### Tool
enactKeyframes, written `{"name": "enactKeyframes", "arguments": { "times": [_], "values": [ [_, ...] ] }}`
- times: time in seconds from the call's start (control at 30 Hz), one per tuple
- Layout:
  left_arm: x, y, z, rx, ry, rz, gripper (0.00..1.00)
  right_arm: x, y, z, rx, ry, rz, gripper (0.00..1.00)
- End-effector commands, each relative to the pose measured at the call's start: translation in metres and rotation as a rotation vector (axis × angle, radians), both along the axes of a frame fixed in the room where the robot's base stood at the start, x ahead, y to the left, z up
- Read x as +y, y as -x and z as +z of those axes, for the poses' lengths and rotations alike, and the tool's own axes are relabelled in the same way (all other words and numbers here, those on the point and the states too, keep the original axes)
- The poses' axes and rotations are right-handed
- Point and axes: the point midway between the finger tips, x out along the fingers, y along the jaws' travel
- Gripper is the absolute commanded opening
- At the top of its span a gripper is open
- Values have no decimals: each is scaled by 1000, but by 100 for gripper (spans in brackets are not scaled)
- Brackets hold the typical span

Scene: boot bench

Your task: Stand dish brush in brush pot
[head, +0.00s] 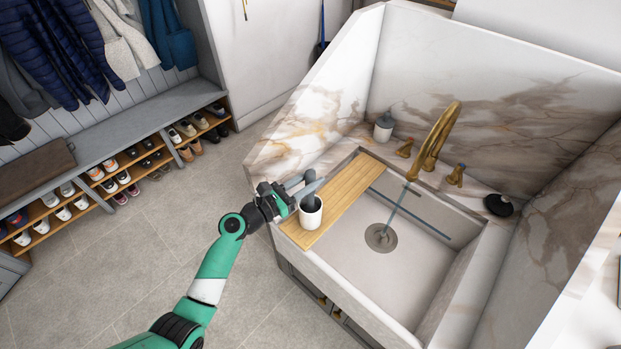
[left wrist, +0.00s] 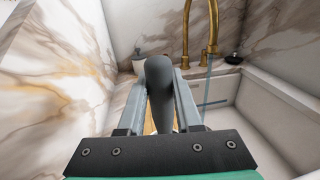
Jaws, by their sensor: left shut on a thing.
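The white brush pot (head: 311,216), with a dark inside, stands upright on the wooden board at the sink's left side. My left gripper (head: 299,189) is shut on the grey-blue dish brush (head: 309,190), just above and behind the pot's mouth. In the left wrist view the dish brush (left wrist: 160,88) is a thick grey shape between the two fingers (left wrist: 160,100). The brush's lower end looks close to the pot's rim; I cannot tell whether it is inside. The pot does not show clearly in the left wrist view. My right gripper is not in view.
The wooden board (head: 345,198) lies across the left of the sink (head: 425,262). A brass faucet (head: 436,138) is running. A soap bottle (head: 383,127) stands behind, and a dark round item (head: 498,205) lies at the right. Marble walls surround the sink.

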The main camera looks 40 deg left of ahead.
Motion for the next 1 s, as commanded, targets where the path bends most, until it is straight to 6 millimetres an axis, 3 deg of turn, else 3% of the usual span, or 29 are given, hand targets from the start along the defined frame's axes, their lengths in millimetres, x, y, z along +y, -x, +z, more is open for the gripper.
{"name": "enactKeyframes", "arguments": {
  "times": [0.43,0.77,0.8,0.93,1.0],
  "values": [
    [0,0,-17,0,0,0,0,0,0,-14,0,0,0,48],
    [0,0,-19,0,0,0,0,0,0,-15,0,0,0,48],
    [0,0,-19,0,0,0,40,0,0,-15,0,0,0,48],
    [0,0,-19,0,0,0,64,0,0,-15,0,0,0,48],
    [0,0,-19,0,0,0,68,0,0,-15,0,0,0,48]
  ]
}}
